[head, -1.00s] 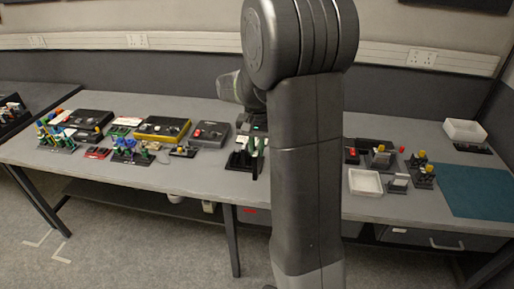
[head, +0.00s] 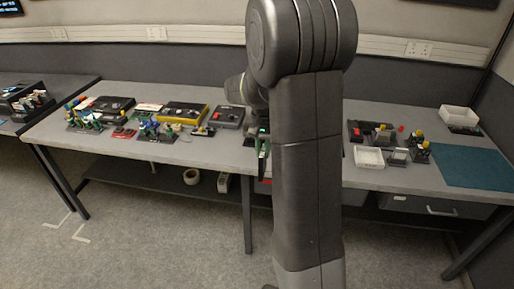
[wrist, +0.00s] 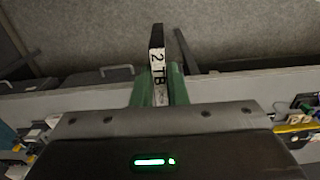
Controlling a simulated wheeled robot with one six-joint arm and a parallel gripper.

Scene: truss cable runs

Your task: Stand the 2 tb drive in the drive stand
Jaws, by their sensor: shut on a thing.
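My gripper (wrist: 158,88) is shut on the 2 TB drive (wrist: 157,66), a thin dark slab with a white "2 TB" label on its narrow edge. Green fingers press on both sides of it in the wrist view. The drive sticks out past the fingertips, with floor behind it in that view. In the head view my gripper (head: 262,150) shows as a dark and green shape by the bench's front edge, partly behind my arm, and the drive is not clear there. I cannot pick out the drive stand for sure; my arm hides the middle of the bench.
The grey bench (head: 210,155) holds several stands and boxes at left, including a yellow-edged case (head: 183,113). At right are a white tray (head: 369,158), small dark stands (head: 420,152), a white bin (head: 458,116) and a teal mat (head: 475,166). Open floor lies in front.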

